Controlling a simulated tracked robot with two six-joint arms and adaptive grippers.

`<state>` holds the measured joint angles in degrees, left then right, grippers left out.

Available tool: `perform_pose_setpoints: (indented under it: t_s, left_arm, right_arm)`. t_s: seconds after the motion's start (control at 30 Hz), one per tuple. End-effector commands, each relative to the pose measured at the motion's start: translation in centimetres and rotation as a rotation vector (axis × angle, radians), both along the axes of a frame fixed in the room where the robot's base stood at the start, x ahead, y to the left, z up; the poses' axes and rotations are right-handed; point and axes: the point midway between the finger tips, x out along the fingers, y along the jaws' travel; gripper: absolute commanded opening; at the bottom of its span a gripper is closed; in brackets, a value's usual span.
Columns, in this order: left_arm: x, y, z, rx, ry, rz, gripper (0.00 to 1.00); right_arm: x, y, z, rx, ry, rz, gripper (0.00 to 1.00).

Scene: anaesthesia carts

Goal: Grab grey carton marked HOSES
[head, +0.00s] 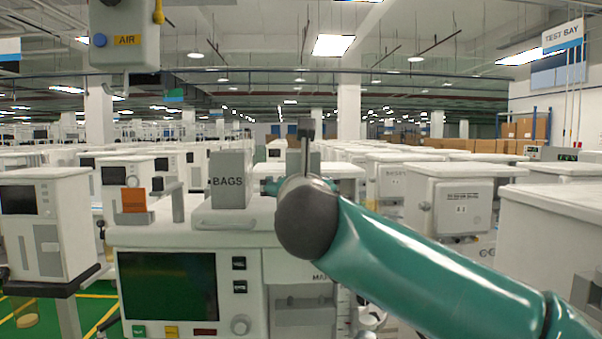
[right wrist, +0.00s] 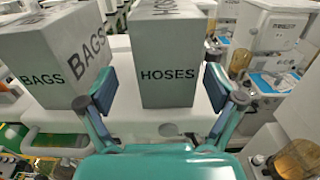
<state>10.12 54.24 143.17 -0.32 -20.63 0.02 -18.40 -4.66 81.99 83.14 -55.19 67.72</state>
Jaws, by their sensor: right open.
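The grey carton marked HOSES (right wrist: 168,78) stands upright on the white cart top (right wrist: 130,118) in the right wrist view. My right gripper (right wrist: 160,90) is open, with one finger on each side of the carton's front face. Gaps show between the fingers and the carton, so it is not gripped. In the head view my right arm's dark wrist joint covers most of the carton's place; a grey part (head: 314,160) shows behind it, probably the carton. My right fingers are hidden there. My left gripper is not in view.
A grey carton marked BAGS (right wrist: 50,60) stands close left of the left finger; it also shows in the head view (head: 231,180). An orange block (head: 133,200) sits further left on the cart. Several white carts (head: 460,195) crowd the right and back.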

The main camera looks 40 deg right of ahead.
Motion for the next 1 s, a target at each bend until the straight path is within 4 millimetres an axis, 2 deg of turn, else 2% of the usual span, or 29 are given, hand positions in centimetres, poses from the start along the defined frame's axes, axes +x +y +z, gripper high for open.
perform_pose_setpoints:
  t_s: [0.2, 0.3, 0.63, 1.0]
  left_arm:
    - [0.0, 0.0, 2.3, 0.000, 0.000, 0.000, 0.00]
    - [0.0, 0.0, 2.5, 0.000, 0.000, 0.000, 0.00]
    - [0.0, 0.0, 2.6, 0.000, 0.000, 0.000, 0.00]
    - [0.0, 0.0, 2.6, 0.000, 0.000, 0.000, 0.00]
  right_arm:
    - [1.7, -2.6, 1.2, 0.001, 0.003, -0.006, 0.92]
    - [2.7, -3.3, 0.9, 0.000, 0.003, -0.004, 0.92]
    - [3.2, -3.7, 0.7, 0.000, 0.000, -0.002, 0.90]
    - [3.1, -3.6, 0.7, 0.000, 0.000, -0.002, 0.28]
